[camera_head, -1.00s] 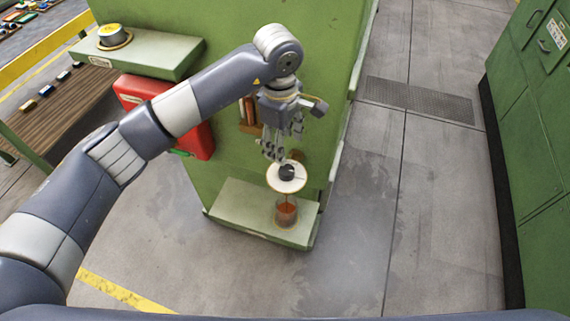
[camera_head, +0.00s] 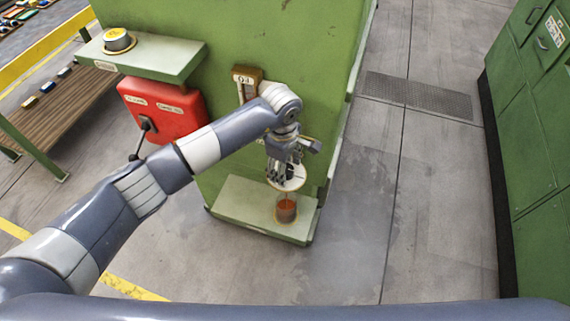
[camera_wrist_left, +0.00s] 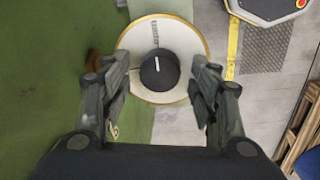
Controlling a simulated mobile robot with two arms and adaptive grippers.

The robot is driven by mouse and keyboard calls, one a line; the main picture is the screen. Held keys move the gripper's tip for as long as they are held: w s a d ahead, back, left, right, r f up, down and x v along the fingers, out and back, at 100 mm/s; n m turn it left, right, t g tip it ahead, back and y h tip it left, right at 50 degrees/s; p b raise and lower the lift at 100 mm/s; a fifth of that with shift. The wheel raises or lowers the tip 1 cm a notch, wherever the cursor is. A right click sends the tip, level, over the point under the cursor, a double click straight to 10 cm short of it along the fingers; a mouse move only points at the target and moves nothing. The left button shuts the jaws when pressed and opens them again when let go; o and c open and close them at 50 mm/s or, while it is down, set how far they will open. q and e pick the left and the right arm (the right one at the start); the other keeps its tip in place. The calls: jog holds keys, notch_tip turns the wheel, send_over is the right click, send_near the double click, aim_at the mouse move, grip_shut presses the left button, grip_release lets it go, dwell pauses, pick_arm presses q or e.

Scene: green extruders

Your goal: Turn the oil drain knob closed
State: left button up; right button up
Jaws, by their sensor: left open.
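The oil drain knob (camera_wrist_left: 160,70) is a dark round knob with a white mark line, on a round cream dial plate (camera_wrist_left: 180,38) with a yellowish rim. In the head view the plate (camera_head: 298,180) shows on the green machine's side, and my gripper largely hides the knob. My right gripper is not in view.
A pale green ledge (camera_head: 240,207) juts from the machine (camera_head: 230,165) under the dial. A red box (camera_head: 165,112) with a black lever and a small brown gauge panel (camera_head: 246,77) are on the machine. Open floor lies right, up to green cabinets (camera_head: 530,130).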

pick_arm(q)
jog(key=c, duration=1.1)
jog(key=shift+o, duration=0.2)
jog(key=n+b, duration=0.3)
jog(key=shift+f, duration=0.2)
jog(key=n+b, duration=0.5)
jog(key=shift+s+n+y, duration=0.1)
jog(key=shift+n+y, duration=0.2)
jog(key=n+b, duration=0.3)
jog(key=n, duration=0.1)
jog(key=shift+s+d+b, duration=0.1)
jog(key=shift+b, duration=0.2)
jog(key=n+b, duration=0.3)
jog(key=n, duration=0.2)
jog(key=shift+d+r, duration=0.1)
jog(key=shift+r, duration=0.05)
jog(key=shift+y, duration=0.3)
jog(key=shift+n, duration=0.3)
